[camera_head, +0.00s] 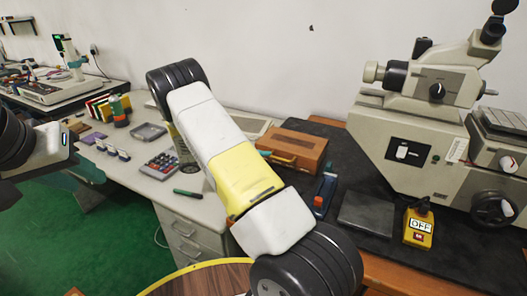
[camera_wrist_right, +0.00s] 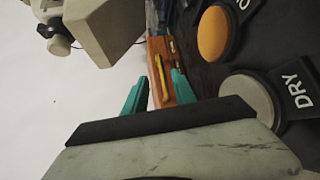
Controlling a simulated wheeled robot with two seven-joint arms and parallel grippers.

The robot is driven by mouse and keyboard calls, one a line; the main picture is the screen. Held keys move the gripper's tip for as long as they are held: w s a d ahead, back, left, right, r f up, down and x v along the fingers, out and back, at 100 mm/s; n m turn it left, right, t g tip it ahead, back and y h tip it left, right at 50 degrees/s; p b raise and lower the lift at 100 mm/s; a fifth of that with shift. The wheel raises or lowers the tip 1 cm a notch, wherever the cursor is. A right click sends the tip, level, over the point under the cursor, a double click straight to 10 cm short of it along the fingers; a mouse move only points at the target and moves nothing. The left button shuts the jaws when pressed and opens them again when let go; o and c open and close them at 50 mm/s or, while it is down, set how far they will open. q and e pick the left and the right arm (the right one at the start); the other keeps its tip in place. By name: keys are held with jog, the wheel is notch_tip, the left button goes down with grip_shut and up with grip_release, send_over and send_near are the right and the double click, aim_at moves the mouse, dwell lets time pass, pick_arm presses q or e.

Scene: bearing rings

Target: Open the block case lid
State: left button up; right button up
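The block case is an orange-brown wooden box (camera_head: 293,148) on the dark mat at the back middle in the head view, its lid looking closed. The case also shows in the right wrist view (camera_wrist_right: 158,48), with a yellow handle strip on its facing side. My right gripper (camera_wrist_right: 160,78) is open, its two teal fingers apart with the case in line between them; contact cannot be judged. In the head view my right arm hides most of this gripper. My left gripper (camera_head: 86,172) hangs at the far left, well away from the case; its fingers are not clear.
A large beige machine (camera_head: 420,140) stands right of the case. A blue-and-red tool (camera_head: 325,190), a grey plate (camera_head: 366,211) and a yellow OFF box (camera_head: 418,228) lie in front. In the wrist view, an orange disc (camera_wrist_right: 214,34) and a grey DRY disc (camera_wrist_right: 247,101) sit beside the case.

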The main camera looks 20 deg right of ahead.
aim_at(281, 160)
jog(key=shift+w+f+t+h, duration=0.25)
jog(key=shift+f+t+h, duration=0.05)
jog(key=shift+d+f, duration=0.1)
jog(key=shift+d, duration=0.1)
jog(key=d, duration=0.4)
jog(key=d+f, duration=0.1)
jog(key=d, duration=0.2)
jog(key=shift+s+d, duration=0.1)
jog(key=shift+s, duration=0.2)
grip_shut()
dwell(0.8)
